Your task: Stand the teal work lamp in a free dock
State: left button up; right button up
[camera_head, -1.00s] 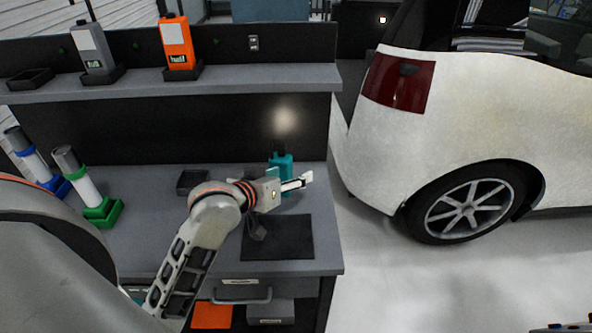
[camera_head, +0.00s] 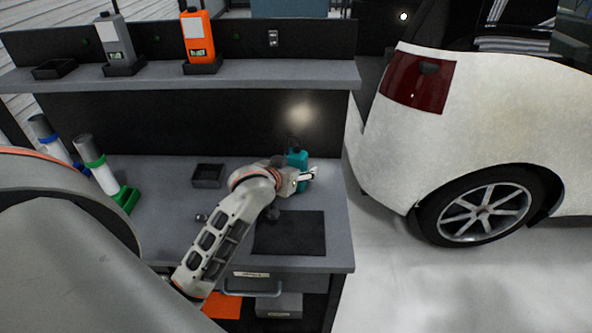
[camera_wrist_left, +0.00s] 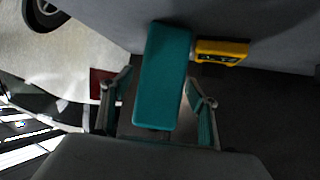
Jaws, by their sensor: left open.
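The teal work lamp (camera_head: 297,158) stands upright near the back right of the bench, its lower part hidden by my left gripper. My left gripper (camera_head: 306,176) is open at the lamp. In the left wrist view the teal lamp (camera_wrist_left: 163,75) lies between the two spread fingers of the gripper (camera_wrist_left: 160,88), with a gap visible on each side. A black tray-like dock (camera_head: 54,70) on the shelf at the left looks empty. A second black open tray (camera_head: 207,183) on the bench also looks empty. My right gripper is not in view.
A grey unit (camera_head: 116,42) and an orange unit (camera_head: 197,38) stand in shelf docks. Two white cylinders lean in blue and green holders (camera_head: 127,199) at left. A dark mat (camera_head: 290,233) lies in front. A yellow item (camera_wrist_left: 222,51) is beside the lamp.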

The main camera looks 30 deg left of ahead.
pick_arm(q)
jog(key=shift+r, duration=0.1)
jog(key=c, duration=1.6)
